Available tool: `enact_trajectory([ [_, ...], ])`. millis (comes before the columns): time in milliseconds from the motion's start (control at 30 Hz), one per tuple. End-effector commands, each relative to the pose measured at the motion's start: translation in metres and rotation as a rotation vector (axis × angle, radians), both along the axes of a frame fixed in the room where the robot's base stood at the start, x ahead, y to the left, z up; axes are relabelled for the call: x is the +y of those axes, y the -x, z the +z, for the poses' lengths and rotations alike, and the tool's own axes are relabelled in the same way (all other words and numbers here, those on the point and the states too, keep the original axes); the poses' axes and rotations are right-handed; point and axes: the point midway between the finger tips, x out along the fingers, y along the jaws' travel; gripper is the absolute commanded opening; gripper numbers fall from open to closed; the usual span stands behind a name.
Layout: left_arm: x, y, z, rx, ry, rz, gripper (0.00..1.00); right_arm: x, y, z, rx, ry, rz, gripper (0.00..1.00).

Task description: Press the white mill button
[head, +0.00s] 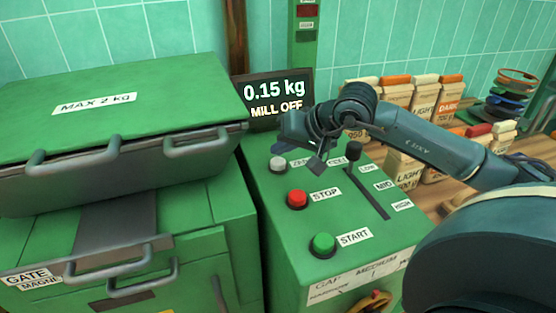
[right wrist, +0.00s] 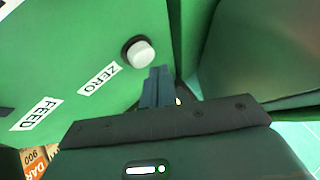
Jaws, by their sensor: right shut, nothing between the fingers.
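The white button (head: 277,164) sits at the back left of the green control panel (head: 262,205), by the ZERO label. It also shows in the right wrist view (right wrist: 142,54), round and in a dark collar. My right gripper (head: 280,148) is over the panel's back left corner, close to the white button. In the right wrist view its blue fingers (right wrist: 158,84) are shut with nothing between them, their tips just below and right of the button. I cannot tell whether they touch it. My left gripper is out of view.
A red STOP button (head: 297,199), a green START button (head: 322,244) and a black lever (head: 354,151) are on the same panel. A display (head: 275,99) behind reads 0.15 kg, MILL OFF. A green lidded bin (head: 110,120) stands left. Bags (head: 425,97) stand right.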

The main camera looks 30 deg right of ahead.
Motion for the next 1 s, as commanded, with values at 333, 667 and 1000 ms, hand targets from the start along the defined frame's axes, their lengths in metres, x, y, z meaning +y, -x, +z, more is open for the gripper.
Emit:
enact_trajectory([
  [333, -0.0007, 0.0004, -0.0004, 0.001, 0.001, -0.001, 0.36, 0.0, 0.0, 0.0, 0.0, 0.0, 0.0, 0.0],
  [667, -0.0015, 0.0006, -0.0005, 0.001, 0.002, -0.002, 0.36, 0.0, 0.0, 0.0, 0.0, 0.0, 0.0, 0.0],
  [1000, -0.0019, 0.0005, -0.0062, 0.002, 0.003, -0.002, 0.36, 0.0, -0.0001, -0.004, -0.001, 0.0, -0.001, 0.0],
])
